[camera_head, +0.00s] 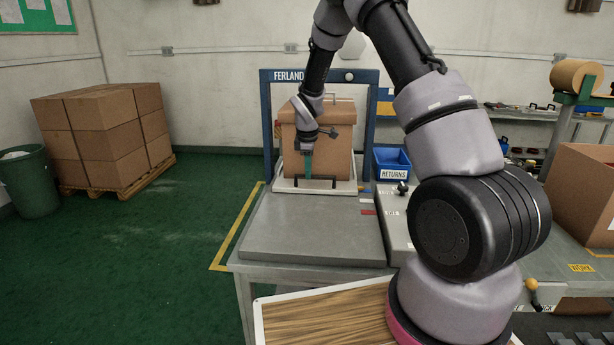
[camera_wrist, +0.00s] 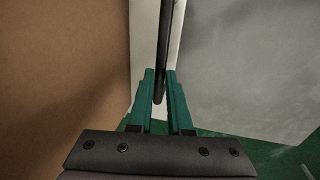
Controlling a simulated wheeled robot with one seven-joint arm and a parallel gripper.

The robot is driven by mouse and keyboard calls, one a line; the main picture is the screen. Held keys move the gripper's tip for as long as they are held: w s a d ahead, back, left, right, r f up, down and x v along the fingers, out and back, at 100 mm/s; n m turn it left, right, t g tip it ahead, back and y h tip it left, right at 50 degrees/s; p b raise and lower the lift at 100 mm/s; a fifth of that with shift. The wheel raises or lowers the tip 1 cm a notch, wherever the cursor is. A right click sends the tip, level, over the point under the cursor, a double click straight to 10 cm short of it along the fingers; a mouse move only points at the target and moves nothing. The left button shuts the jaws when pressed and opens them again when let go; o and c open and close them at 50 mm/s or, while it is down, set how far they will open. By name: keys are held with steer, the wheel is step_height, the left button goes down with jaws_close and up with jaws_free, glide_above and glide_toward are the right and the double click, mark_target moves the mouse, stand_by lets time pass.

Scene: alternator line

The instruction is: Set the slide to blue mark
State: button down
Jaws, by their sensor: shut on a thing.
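The slide looks like a pale tray (camera_head: 345,188) at the back of the grey table, with a cardboard box (camera_head: 340,150) on it. A dark bar handle (camera_head: 328,178) stands at its front edge. My gripper (camera_head: 308,174) reaches down in front of the box, its green fingers on this handle. In the wrist view the fingers (camera_wrist: 161,85) are shut on the dark bar (camera_wrist: 167,50). Beside the slide's right edge is a small blue mark (camera_head: 364,188), with a white mark (camera_head: 366,200) and a red mark (camera_head: 368,212) nearer me.
A blue frame (camera_head: 268,120) labelled FERLAND spans the box. A blue returns bin (camera_head: 391,160) stands to its right. The grey tabletop (camera_head: 310,230) in front of the slide is clear. Stacked boxes (camera_head: 105,135) stand on a pallet at left.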

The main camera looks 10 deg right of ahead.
steer(key=c, duration=0.8)
jaws_free()
steer(key=shift+c, duration=0.2)
steer(key=shift+r, duration=0.1)
step_height(320, 180, up, 10)
steer(key=s, duration=0.2)
steer(key=shift+a+r, duration=0.2)
steer(key=shift+a, duration=0.15)
steer(key=shift+r, duration=0.1)
